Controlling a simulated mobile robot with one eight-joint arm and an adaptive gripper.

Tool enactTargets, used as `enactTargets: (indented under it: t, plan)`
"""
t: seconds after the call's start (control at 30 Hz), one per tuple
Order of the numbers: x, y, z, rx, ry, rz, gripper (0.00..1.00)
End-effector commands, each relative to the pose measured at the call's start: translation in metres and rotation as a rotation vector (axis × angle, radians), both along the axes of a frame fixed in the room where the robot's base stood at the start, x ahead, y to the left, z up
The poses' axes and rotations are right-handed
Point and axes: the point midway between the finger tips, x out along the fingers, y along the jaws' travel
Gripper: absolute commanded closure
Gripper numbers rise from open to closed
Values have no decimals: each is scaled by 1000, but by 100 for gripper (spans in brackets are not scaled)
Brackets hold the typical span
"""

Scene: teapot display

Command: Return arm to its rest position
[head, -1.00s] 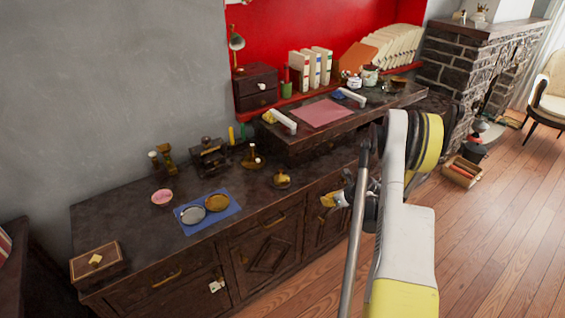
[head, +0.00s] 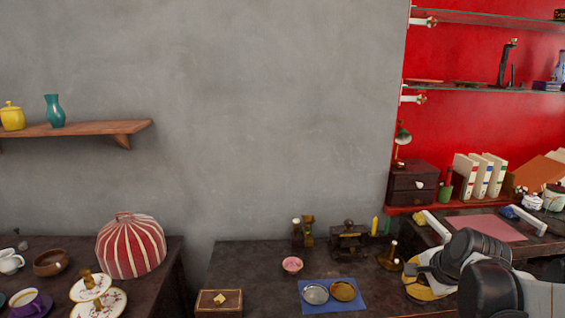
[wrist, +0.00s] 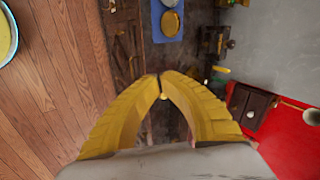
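My gripper (wrist: 160,80) shows in the wrist view. Its two yellow fingers lean together and their tips meet, with nothing held between them. It points down over the dark wooden cabinet (wrist: 128,45). In the head view my arm (head: 480,275) reaches in from the lower right corner, with grey, black and yellow parts. The gripper's fingertips cannot be made out in that view.
A blue mat (head: 348,284) with two round dishes lies on the cabinet. A wooden box (head: 218,302) is at its front left. A red striped cosy (head: 131,246) and crockery stand on the left table. Wooden floor (wrist: 40,90) is clear beside the cabinet.

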Motion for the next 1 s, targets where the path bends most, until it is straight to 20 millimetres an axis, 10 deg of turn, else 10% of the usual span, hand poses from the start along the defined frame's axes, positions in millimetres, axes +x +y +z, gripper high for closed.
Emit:
enactTargets:
  t: [0.2, 0.5, 1.0]
  plan:
    - [-77, 77, 36, -339, -5, 467, 100]
    - [-165, 127, 37, -727, -26, 988, 100]
    - [-182, 134, 34, -819, -32, 1105, 100]
